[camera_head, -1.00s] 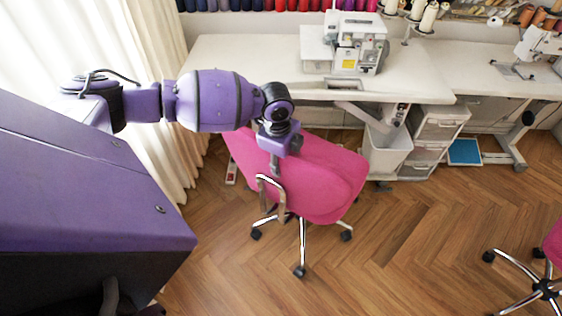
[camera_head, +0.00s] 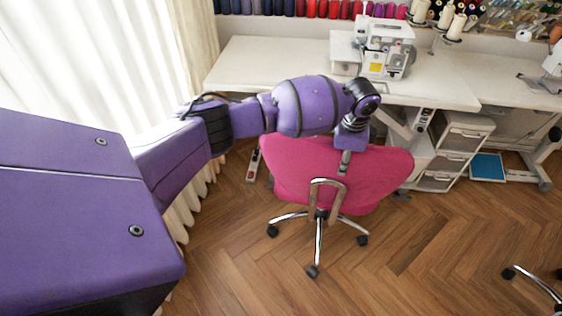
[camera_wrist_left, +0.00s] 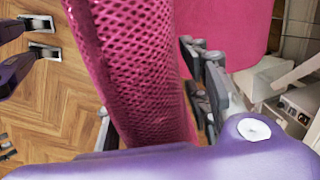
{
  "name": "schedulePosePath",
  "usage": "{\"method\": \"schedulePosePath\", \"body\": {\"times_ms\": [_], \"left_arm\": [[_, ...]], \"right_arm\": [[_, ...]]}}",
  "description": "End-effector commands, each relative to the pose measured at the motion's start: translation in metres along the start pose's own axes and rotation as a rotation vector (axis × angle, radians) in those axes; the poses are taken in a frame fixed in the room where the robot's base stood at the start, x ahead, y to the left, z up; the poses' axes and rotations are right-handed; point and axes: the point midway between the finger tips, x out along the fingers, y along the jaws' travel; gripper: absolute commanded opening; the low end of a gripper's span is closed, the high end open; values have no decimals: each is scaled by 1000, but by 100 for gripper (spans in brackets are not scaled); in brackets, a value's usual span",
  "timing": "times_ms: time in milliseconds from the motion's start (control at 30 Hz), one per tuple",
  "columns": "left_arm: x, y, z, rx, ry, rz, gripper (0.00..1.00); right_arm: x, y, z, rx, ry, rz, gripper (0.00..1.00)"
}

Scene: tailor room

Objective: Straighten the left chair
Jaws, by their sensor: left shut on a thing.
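The left chair (camera_head: 300,170) has a pink backrest and seat and a chrome five-star base on castors. It stands upright in front of the white sewing table (camera_head: 290,62), its back towards me. My left gripper (camera_head: 345,164) reaches over the top of the backrest and is shut on it. In the left wrist view the pink mesh backrest (camera_wrist_left: 137,75) runs between my fingers; the dark finger (camera_wrist_left: 205,85) on its right shows, the other side is mostly hidden. The pink seat (camera_wrist_left: 228,30) lies beyond. My right gripper does not show in the head view.
A white sewing machine (camera_head: 386,48) stands on the table. A white bin and a drawer unit (camera_head: 452,150) stand under it, right of the chair. A curtain (camera_head: 198,40) hangs at left. Another chair's base (camera_head: 540,285) shows at lower right. Wooden floor between the chairs is clear.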

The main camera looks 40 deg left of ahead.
Motion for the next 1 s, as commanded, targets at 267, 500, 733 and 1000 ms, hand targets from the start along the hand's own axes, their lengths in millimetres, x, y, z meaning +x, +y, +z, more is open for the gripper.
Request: {"method": "schedulePosePath", "body": {"times_ms": [267, 500, 733, 1000], "left_arm": [[0, -3, -24, -106, -16, 2, 0], [1, -5, -30, -133, -20, 1, 0], [1, -5, -30, -134, -20, 0, 0], [1, -5, -30, -131, -18, -1, 62]], "right_arm": [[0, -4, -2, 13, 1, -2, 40], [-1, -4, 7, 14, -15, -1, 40], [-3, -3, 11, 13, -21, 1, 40], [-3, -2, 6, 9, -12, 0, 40]]}}
